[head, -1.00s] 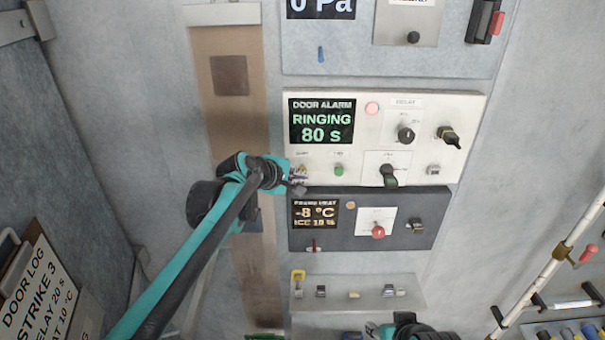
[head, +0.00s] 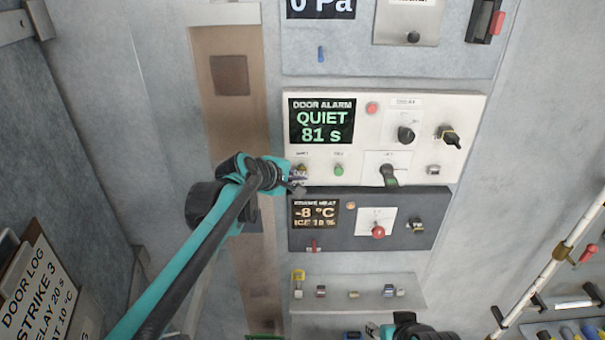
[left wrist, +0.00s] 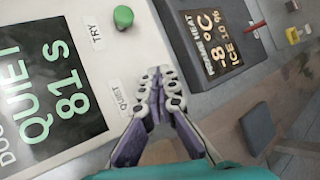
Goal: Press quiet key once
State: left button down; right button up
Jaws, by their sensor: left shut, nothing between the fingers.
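The white door alarm panel (head: 465,110) has a screen (head: 321,121) reading "QUIET 81 s". My left gripper (head: 299,182) is shut and empty at the panel's lower left corner, by the quiet key (head: 302,168). In the left wrist view its closed fingertips (left wrist: 160,78) are beside the QUIET label (left wrist: 139,95) and cover the key. I cannot tell whether they touch it. The green try button (head: 339,169) is just to the right; it also shows in the left wrist view (left wrist: 123,16). Part of my right arm shows at the bottom; its fingers are not clear.
The dark frame heat panel (head: 400,238) is directly below, with a red knob (head: 378,232). A black-handled switch (head: 389,174) and a key switch (head: 449,135) are on the alarm panel's right part. A small shelf (head: 410,300) with padlocks is lower down.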

pick_arm(q)
jog(key=shift+s, duration=0.55)
jog(key=s, duration=0.5)
dwell(0.6)
jog(key=s+a+f+m+y+b, duration=0.2)
jog(key=s+f+b, duration=0.6)
jog(key=f, duration=0.9)
jog(key=s+a+f+m+g+y+b, duration=0.1)
jog(key=s+a+f+m+b, duration=0.5)
jog(key=f+b, duration=0.9)
jog(key=s+a+f+m+g+y+b, duration=0.1)
jog(key=s+a+f+m+y+b, duration=0.2)
jog(key=s+a+f+b, duration=0.6)
jog(key=s+f+m+b, duration=0.1)
jog(key=s+f+b, duration=0.1)
jog(key=f, duration=0.8)
jog(key=shift+s+m+b, duration=0.3)
jog(key=shift+s+b, duration=0.05)
jog(key=shift+s, duration=0.2)
jog(key=shift+a, duration=0.1)
